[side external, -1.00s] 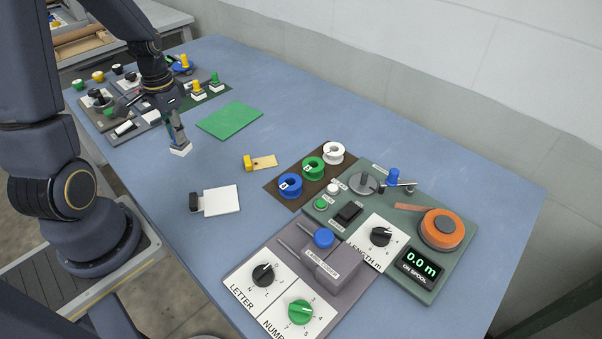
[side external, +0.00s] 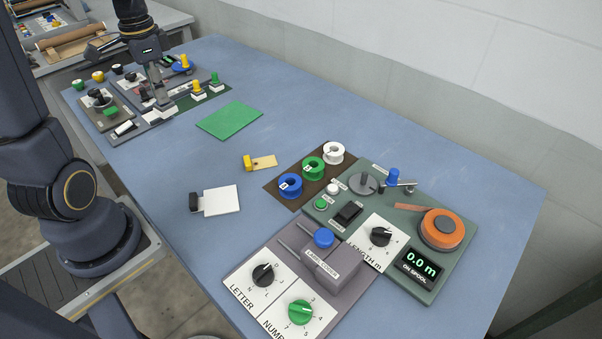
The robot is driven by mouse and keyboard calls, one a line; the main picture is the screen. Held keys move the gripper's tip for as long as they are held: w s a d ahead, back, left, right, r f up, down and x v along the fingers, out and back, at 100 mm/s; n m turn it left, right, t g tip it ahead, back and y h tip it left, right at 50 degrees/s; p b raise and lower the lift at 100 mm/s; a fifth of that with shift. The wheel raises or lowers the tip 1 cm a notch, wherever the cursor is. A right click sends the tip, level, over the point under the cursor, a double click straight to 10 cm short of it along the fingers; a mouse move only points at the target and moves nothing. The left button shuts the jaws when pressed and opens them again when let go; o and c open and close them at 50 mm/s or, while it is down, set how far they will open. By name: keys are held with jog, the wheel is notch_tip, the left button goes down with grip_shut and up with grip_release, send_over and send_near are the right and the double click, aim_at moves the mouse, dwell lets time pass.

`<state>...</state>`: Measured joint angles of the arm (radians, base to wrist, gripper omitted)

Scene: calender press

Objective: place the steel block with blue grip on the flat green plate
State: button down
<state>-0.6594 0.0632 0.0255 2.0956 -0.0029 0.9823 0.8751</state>
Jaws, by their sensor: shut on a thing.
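The flat green plate (side external: 229,121) lies bare on the blue table, left of the picture's middle. My gripper (side external: 160,98) points down at the far left of the table, to the left of the plate and apart from it. It is shut on the steel block with blue grip (side external: 166,112), whose pale base shows below the fingers. The blue grip is mostly hidden by the fingers. I cannot tell whether the block touches the surface beneath it.
Blocks with yellow (side external: 198,90) and green (side external: 214,83) grips stand on a dark green strip close right of my gripper. A control panel (side external: 115,108) lies to its left. Between the plate and the yellow-handled piece (side external: 260,162) the table is clear.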

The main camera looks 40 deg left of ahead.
jog(key=w+a+f+m, duration=0.1)
jog(key=w+a+f, duration=0.1)
jog(key=w, duration=0.6)
send_near(230, 118)
jog(key=shift+s+f, duration=0.15)
jog(key=shift+s, duration=0.1)
jog(key=shift+w+f, duration=0.15)
jog(key=shift+f, duration=1.55)
jog(key=shift+f, duration=0.1)
jog(key=c, duration=1)
grip_release()
jog(key=shift+c, duration=0.2)
